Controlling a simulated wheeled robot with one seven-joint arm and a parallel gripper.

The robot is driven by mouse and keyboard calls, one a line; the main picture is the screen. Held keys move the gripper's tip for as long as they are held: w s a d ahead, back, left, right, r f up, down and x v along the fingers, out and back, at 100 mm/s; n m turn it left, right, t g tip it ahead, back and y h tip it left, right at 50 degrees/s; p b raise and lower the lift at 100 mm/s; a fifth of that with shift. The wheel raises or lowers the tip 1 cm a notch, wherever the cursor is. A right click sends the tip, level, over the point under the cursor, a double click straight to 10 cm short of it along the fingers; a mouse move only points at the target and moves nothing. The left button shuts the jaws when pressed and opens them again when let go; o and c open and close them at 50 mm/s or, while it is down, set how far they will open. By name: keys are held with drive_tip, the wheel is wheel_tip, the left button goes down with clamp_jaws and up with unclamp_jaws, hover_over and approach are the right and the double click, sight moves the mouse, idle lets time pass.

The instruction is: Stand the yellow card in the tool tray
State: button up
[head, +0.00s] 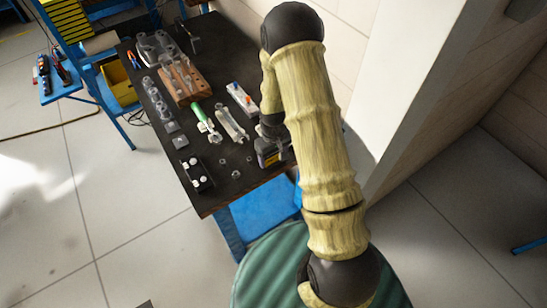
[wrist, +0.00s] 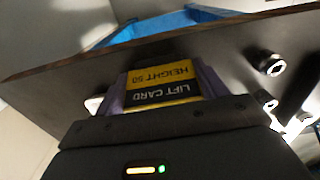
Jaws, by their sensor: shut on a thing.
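The yellow card (wrist: 162,82) has a black band and reads "LIFT CARD HEIGHT 50", upside down in the wrist view. My gripper (wrist: 160,85) is shut on it, with a purple finger at each side. In the head view the card (head: 268,159) shows small at the bench's right side, below my dark wrist; my arm partly covers this area. I cannot tell if the card touches the bench. I cannot tell for sure which object is the tool tray; a blue side shelf (head: 62,93) holding hand tools stands at far left.
The dark bench (head: 225,180) carries a wooden block with holes (head: 196,92), a green-handled tool (head: 201,114), a pale tray with small coloured items (head: 242,97), a black holder with white knobs (head: 198,177) and loose nuts. A pale pillar (head: 400,80) stands right of my arm.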

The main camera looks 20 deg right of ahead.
drive_tip(key=shift+r, duration=0.1)
wheel_tip(320, 180, up, 10)
drive_tip(key=b, duration=0.2)
drive_tip(key=shift+b, duration=0.35)
idle(0.5)
